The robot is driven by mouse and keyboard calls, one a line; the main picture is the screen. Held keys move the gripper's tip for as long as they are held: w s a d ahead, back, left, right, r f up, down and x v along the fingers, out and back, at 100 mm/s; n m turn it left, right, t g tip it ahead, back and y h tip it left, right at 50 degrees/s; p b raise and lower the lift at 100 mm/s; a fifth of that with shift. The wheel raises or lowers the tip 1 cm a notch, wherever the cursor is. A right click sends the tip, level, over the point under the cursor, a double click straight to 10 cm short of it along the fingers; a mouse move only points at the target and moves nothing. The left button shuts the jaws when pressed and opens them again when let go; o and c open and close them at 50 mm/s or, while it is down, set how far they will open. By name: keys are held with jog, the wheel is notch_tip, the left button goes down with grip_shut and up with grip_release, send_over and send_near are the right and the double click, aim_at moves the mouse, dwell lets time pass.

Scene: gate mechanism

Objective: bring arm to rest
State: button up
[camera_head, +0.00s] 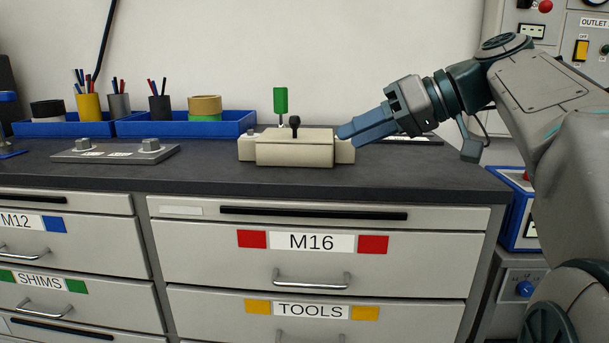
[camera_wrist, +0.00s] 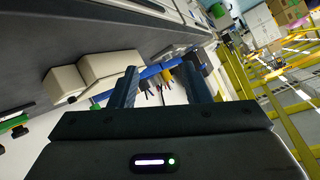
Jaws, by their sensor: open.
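My gripper (camera_head: 362,126) is at the right end of the beige gate mechanism (camera_head: 294,152) on the dark worktop, its blue fingers pointing left and slightly down. The fingers overlap the mechanism's right end in the head view; whether they touch it I cannot tell. The mechanism carries a green upright tab (camera_head: 281,101) and a black knob (camera_head: 295,123). In the wrist view my gripper (camera_wrist: 158,88) has its two fingers apart with nothing held between them. The beige blocks of the mechanism (camera_wrist: 103,68) lie to the left of the fingers there.
A metal plate with two bolts (camera_head: 115,150) lies left of the mechanism. Blue trays (camera_head: 187,127) with tape rolls and pen cups stand at the back. Drawers (camera_head: 320,243) are below the worktop. A control panel (camera_head: 575,35) is at the right. Yellow railings (camera_wrist: 285,80) show in the wrist view.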

jog(key=s+d+f+m+h+p, duration=0.2)
jog(key=s+f+m+h+p, duration=0.1)
jog(key=p, duration=0.5)
jog(key=s+d+f+m+h+p, duration=0.2)
jog(key=s+f+m+h+p, duration=0.1)
jog(key=s+p, duration=0.4)
jog(key=s+d+f+m+g+h+p, duration=0.1)
jog(key=s+d+f+m+h+p, duration=0.1)
jog(key=p, duration=0.7)
jog(key=s+f+m+h, duration=0.1)
jog(key=s+f+h, duration=0.1)
jog(key=s+h, duration=0.1)
jog(key=shift+s+d+f+h+p, duration=0.15)
jog(key=shift+s+f+h+p, duration=0.2)
jog(key=shift+s+p, duration=0.1)
